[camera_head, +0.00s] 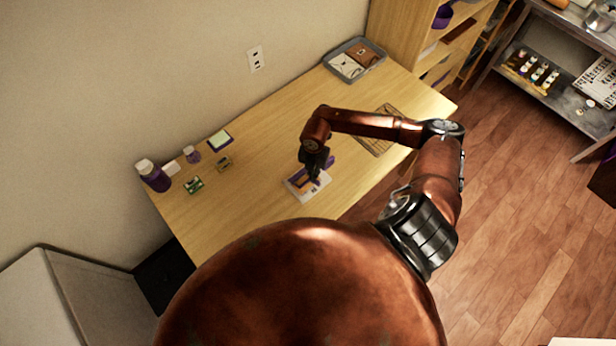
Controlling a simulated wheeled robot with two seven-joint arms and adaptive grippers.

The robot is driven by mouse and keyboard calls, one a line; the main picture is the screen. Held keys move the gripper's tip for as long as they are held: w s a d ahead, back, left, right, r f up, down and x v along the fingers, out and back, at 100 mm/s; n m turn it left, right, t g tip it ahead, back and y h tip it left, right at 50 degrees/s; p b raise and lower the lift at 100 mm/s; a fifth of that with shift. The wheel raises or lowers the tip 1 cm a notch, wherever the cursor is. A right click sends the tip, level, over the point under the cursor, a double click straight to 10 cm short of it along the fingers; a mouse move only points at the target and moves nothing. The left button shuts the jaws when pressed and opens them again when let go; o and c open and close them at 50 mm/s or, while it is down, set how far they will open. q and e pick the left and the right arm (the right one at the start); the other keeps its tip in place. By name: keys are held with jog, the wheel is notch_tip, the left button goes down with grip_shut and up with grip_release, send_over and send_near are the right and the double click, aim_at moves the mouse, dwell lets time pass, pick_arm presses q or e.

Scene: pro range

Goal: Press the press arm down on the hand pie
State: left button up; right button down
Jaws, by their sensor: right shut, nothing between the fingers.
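The press stands on the wooden table, with a white base (296,192) and a purple press arm (329,162). My right gripper (315,179) is shut and empty. It is right over the press and hides part of it; I cannot tell whether it touches the press arm. A small tan patch (300,183) shows on the base beside the gripper and may be the hand pie, mostly hidden. My left gripper is not in view.
A grey tray (379,52) lies at the table's back right. A purple bottle (155,178) and several small items stand at the left. The table (250,215) is clear left of the press.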

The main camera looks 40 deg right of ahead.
aim_at(313, 183)
jog(key=shift+f+b, duration=2.55)
jog(key=shift+f, duration=1.25)
jog(key=shift+r+p, duration=3.05)
jog(key=shift+r, duration=1.1)
jog(key=shift+s+f, duration=0.1)
